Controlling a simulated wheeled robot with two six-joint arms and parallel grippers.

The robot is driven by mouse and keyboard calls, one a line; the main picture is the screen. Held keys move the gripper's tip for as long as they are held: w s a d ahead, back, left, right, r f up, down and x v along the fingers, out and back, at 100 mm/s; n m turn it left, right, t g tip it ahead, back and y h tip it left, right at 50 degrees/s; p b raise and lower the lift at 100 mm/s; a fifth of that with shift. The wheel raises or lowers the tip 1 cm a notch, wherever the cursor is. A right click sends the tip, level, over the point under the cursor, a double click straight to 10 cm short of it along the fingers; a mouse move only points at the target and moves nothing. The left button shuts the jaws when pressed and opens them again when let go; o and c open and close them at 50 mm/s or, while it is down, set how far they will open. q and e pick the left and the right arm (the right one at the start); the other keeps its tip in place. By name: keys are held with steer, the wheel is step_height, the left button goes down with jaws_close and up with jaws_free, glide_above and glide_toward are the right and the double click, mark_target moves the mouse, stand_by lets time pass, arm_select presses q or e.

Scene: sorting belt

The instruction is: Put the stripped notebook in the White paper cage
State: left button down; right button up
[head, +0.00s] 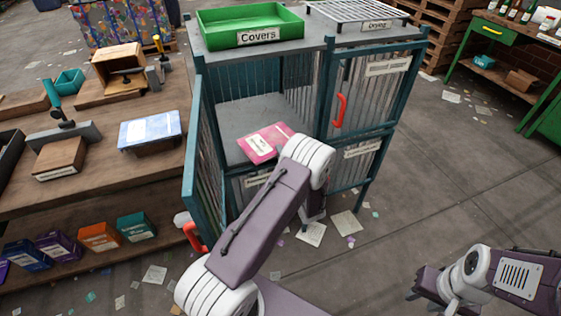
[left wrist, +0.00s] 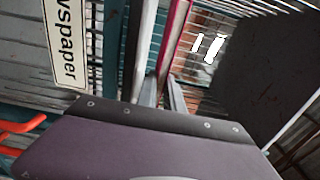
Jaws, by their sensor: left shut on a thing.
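The pink notebook (head: 262,141), with a white label, is at the open front of the upper left compartment of the teal cage (head: 325,92). My left gripper is hidden behind its own wrist in the head view. In the left wrist view my left gripper (left wrist: 160,85) is shut on the notebook, whose pink edge (left wrist: 177,40) shows between the fingers. I cannot tell whether the notebook touches the compartment floor (head: 255,115). The open compartment's own label is not readable. My right gripper (head: 420,292) is low at the right, away from the cage, its fingers unclear.
The open cage door (head: 193,150) stands to the left. A sign ending in "wspaper" (left wrist: 68,40) shows in the left wrist view. A green Covers tray (head: 250,22) and a Drying rack (head: 355,12) sit on top. A bench (head: 150,180) with boxes stands left.

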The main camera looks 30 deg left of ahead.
arm_select(q)
step_height(320, 180, down, 4)
steer(key=shift+r, duration=0.25)
steer(key=shift+f+b, duration=0.1)
steer(key=shift+b, duration=0.3)
steer(key=c, duration=1.5)
jaws_free()
